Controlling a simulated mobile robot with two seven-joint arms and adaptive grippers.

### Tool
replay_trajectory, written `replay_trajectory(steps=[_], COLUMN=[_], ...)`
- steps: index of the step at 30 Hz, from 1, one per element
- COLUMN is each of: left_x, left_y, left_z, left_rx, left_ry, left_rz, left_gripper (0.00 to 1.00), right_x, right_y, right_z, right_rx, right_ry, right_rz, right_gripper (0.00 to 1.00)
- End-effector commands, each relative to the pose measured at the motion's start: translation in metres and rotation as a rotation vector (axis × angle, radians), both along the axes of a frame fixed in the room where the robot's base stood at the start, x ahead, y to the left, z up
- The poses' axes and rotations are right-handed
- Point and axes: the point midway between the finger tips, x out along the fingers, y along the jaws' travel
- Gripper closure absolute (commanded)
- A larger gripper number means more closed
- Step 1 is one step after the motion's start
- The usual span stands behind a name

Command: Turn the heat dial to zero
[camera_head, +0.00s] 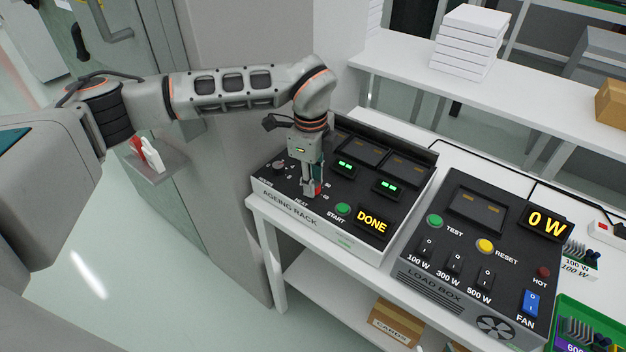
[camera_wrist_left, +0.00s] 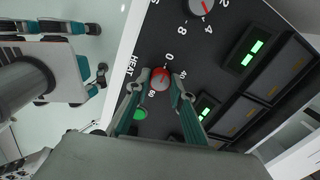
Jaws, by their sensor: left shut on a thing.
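The heat dial is a red round knob (camera_wrist_left: 161,79) on the black panel of the ageing rack (camera_head: 292,212). It also shows as a small red patch at my fingertips in the head view (camera_head: 319,189). My left gripper (camera_head: 311,190) points down onto the panel, and its two fingers (camera_wrist_left: 161,82) are shut on the dial from both sides. The printed scale beside the dial shows 0, 40, 60 and 80. The 0 is at the dial's upper edge in the wrist view. I cannot clearly tell where the dial's pointer aims. My right gripper is not in view.
Another dial (camera_wrist_left: 203,6) sits near the heat dial. A green START button (camera_head: 343,209) and a DONE display (camera_head: 373,221) are at the rack's front. The load box (camera_head: 430,290), reading 0 W, stands to the right. A shelf (camera_head: 480,95) runs behind.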

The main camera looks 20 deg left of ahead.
Motion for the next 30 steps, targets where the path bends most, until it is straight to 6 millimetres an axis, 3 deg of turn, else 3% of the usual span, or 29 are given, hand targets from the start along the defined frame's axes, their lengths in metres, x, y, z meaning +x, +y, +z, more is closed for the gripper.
replay_trajectory(steps=[6,7,9,21,26,30], left_x=[-0.001,-0.001,-0.001,0.000,-0.001,-0.002], left_y=[0.000,0.000,0.000,0.000,0.000,0.001], left_z=[-0.001,-0.001,-0.001,0.005,0.027,0.056], left_rx=[0.000,0.000,0.000,0.000,0.000,-0.001], left_ry=[0.002,0.002,0.002,0.000,-0.003,-0.004], left_rz=[0.001,0.001,0.001,0.000,0.000,0.001], left_gripper=[0.99,0.72,0.60,0.60,0.60,0.60], right_x=[0.000,0.000,0.000,0.001,0.001,0.001], right_y=[0.000,0.000,0.000,-0.002,-0.001,0.000], right_z=[0.000,0.000,0.000,0.001,0.001,0.001], right_rx=[0.000,0.000,0.000,-0.003,-0.002,-0.001], right_ry=[0.000,0.000,0.000,-0.002,-0.002,-0.003], right_rz=[0.000,0.000,0.000,0.002,0.000,0.001], right_gripper=[0.60,0.60,0.60,0.60,0.60,0.60])
